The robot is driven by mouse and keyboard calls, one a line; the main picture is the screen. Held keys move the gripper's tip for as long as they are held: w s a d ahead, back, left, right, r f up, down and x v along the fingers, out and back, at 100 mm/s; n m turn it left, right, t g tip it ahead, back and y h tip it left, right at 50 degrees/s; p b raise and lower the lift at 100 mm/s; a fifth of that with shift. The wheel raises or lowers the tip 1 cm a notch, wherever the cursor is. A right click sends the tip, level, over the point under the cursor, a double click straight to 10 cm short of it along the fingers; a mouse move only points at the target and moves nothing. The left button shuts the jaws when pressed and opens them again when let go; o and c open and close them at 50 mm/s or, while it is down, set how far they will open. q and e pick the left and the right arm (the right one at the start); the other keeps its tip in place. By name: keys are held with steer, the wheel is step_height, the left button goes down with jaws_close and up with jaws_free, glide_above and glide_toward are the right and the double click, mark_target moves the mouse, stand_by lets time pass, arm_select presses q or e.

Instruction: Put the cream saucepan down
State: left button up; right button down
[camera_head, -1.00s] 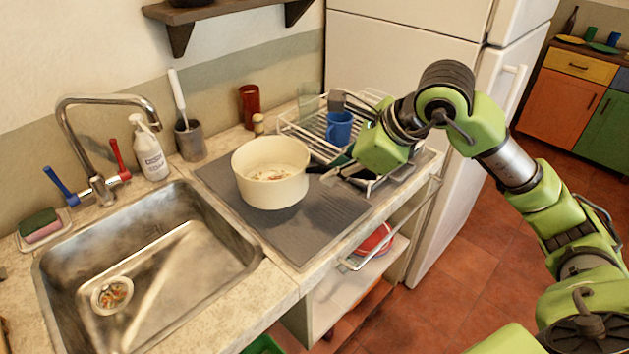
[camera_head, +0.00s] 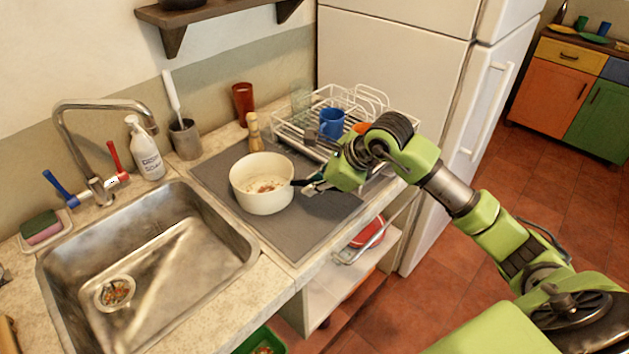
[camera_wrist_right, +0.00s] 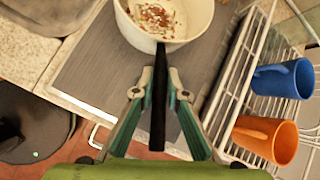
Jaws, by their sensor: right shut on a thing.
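The cream saucepan (camera_head: 262,186) is upright over the grey ribbed mat (camera_head: 222,165) beside the sink, with reddish-brown scraps inside. It seems to rest on the mat, but I cannot tell for sure that its base touches. My right gripper (camera_head: 311,187) is shut on its dark handle. In the right wrist view the saucepan (camera_wrist_right: 168,22) is at the top, and its black handle (camera_wrist_right: 158,110) runs down between the fingers of the gripper (camera_wrist_right: 160,80). My left gripper is not in view.
The dish rack (camera_head: 292,137) stands right behind the pan with a blue mug (camera_head: 331,123) and an orange mug (camera_wrist_right: 266,138). A pepper mill (camera_head: 254,132) stands behind the pan. The steel sink (camera_head: 150,262) is to the left. Bare mat lies in front of the pan.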

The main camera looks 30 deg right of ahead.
steer(key=c, duration=2)
jaws_free()
steer(key=shift+f, duration=0.1)
steer(key=b+v, duration=0.2)
steer(key=v, duration=1)
steer(key=shift+s, duration=0.1)
